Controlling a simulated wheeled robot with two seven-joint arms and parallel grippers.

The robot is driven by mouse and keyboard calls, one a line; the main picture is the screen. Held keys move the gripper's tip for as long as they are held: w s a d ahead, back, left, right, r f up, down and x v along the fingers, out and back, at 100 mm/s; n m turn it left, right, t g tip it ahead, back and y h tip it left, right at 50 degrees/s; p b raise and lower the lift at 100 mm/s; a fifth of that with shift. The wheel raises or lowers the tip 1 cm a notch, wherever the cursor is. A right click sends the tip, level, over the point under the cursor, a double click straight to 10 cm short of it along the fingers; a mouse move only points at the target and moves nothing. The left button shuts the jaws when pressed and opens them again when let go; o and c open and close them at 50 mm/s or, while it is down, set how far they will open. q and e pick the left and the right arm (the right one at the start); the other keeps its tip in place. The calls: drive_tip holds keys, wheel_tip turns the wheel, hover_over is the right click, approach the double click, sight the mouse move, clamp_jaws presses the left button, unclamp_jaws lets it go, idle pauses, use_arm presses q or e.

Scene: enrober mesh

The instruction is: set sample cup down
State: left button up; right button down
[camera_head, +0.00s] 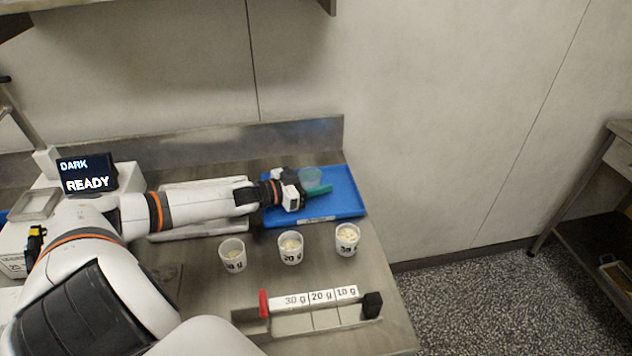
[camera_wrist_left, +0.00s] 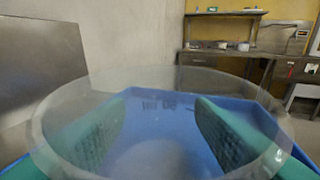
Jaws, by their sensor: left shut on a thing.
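A clear sample cup (camera_head: 311,175) is at the blue tray (camera_head: 347,205) at the back right of the steel table. My left gripper (camera_head: 316,188) is shut on the cup, with its green fingers on the cup's sides. The cup's round rim (camera_wrist_left: 160,72) fills much of the left wrist view, with the blue tray (camera_wrist_left: 185,101) seen through and beyond it. The cup looks empty and roughly upright. I cannot tell whether its base touches the tray. My right gripper is not in view.
Several white cups with pale contents stand before the tray, including a 20 g cup (camera_head: 290,248). A rack labelled 30 g, 20 g and 10 g (camera_head: 315,297) lies nearer the front. A display (camera_head: 86,173) reads DARK READY. The tray's right part is bare.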

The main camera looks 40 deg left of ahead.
use_arm(q)
drive_tip(key=shift+f+b, duration=0.3)
drive_tip(key=shift+f, duration=0.3)
drive_tip(key=o, duration=1)
drive_tip(key=shift+s, duration=0.1)
drive_tip(key=shift+r+p, duration=0.45)
drive_tip(key=shift+r, duration=0.25)
drive_tip(key=p+v, duration=0.3)
drive_tip(key=v, duration=0.9)
